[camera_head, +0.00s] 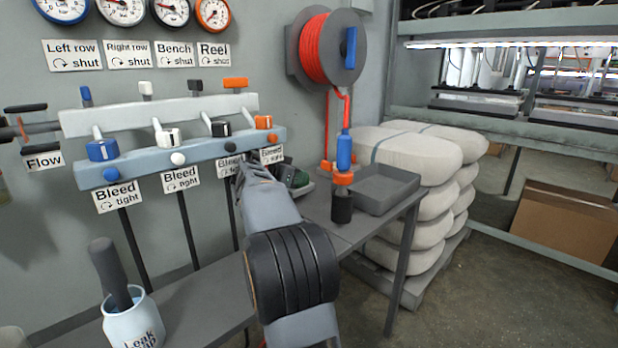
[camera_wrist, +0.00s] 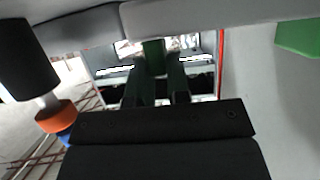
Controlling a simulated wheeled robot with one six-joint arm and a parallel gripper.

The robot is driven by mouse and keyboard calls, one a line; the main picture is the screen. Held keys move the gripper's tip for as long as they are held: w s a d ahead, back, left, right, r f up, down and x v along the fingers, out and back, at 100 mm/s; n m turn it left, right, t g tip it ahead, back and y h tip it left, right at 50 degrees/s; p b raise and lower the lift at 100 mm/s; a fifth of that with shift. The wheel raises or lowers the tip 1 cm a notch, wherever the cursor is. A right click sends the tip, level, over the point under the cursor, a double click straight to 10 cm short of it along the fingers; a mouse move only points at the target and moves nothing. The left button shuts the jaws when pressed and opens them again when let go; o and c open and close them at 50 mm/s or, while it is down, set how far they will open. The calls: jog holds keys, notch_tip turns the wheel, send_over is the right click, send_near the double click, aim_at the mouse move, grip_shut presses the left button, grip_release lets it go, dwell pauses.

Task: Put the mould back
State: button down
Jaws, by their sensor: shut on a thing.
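My gripper (camera_wrist: 156,78) shows in the wrist view with its two dark fingers closed on a small green piece (camera_wrist: 153,52). I cannot tell for sure whether this piece is the mould. In the head view my arm reaches over the bench below the bleed valves and largely hides the gripper. A green bit (camera_head: 299,178) shows just right of the arm there, partly hidden. A flat green thing (camera_wrist: 300,36) also shows at the upper right of the wrist view, apart from the fingers.
A grey tray (camera_head: 384,188) sits on the bench's right end. Beside it a blue, orange and black hose end (camera_head: 343,175) hangs from the red hose reel (camera_head: 326,48). Valve handles and labels line the wall. A labelled white pot (camera_head: 134,322) stands front left. Stacked sacks (camera_head: 420,157) stand right.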

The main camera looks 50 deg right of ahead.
aim_at(309, 184)
jog(key=d, duration=0.1)
jog(key=d+p, duration=0.1)
jog(key=d, duration=0.2)
jog(key=shift+s+r, duration=0.2)
jog(key=shift+r, duration=0.05)
jog(key=shift+d+f, duration=0.2)
jog(key=shift+f, duration=0.7)
jog(key=shift+f, duration=0.15)
jog(key=c, duration=1.1)
grip_release()
jog(key=shift+f, duration=0.1)
